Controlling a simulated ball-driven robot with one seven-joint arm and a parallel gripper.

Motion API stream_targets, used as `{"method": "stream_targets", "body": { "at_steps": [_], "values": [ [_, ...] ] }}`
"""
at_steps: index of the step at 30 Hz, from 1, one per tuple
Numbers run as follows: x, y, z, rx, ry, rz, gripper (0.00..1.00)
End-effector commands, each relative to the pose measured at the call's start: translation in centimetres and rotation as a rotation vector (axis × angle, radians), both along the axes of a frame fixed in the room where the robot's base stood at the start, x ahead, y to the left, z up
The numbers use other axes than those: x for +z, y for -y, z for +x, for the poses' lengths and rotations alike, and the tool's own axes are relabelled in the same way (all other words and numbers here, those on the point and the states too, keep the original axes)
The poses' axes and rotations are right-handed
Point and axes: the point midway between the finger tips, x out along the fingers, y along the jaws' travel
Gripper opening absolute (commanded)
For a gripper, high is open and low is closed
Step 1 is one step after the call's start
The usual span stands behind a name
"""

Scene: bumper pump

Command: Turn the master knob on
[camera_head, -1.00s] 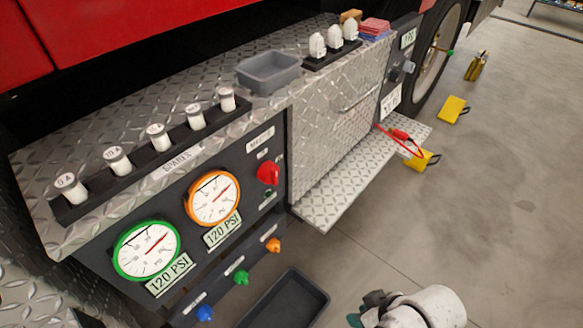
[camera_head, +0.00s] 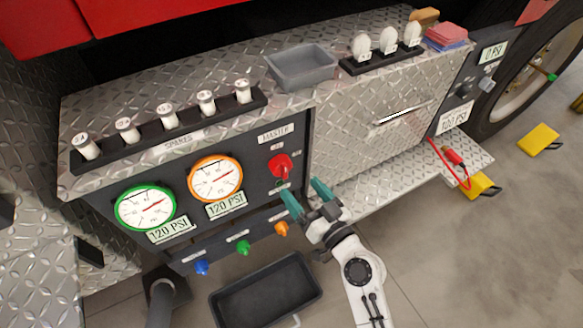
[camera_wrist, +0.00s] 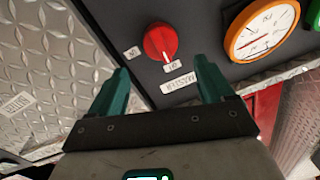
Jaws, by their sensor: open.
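The red master knob (camera_head: 280,166) sits on the dark panel, below the MASTER label (camera_head: 276,132) and right of the orange-rimmed gauge (camera_head: 215,178). In the wrist view the knob (camera_wrist: 160,42) shows a white pointer line aimed at one of two small labels. My gripper (camera_head: 306,191) is open and empty, just below and right of the knob in the head view, its teal fingers apart. In the wrist view the knob lies beyond and between the fingertips (camera_wrist: 163,75), and the fingers do not appear to touch it.
A green-rimmed gauge (camera_head: 145,208) is at left. Blue (camera_head: 201,267), green (camera_head: 243,247) and orange (camera_head: 281,229) small knobs sit low on the panel. A dark tray (camera_head: 265,292) lies below. A ledge (camera_head: 370,207) juts out at right.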

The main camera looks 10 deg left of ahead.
Motion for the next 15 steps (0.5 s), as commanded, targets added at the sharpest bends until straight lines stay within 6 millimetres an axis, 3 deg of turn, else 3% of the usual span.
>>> {"method": "stream_targets", "body": {
  "at_steps": [7,15],
  "values": [
    [0.2,-2.9,3.6,0.001,0.0,0.0,0.81],
    [0.0,-4.4,5.4,0.0,-0.001,-0.001,0.81]
  ]
}}
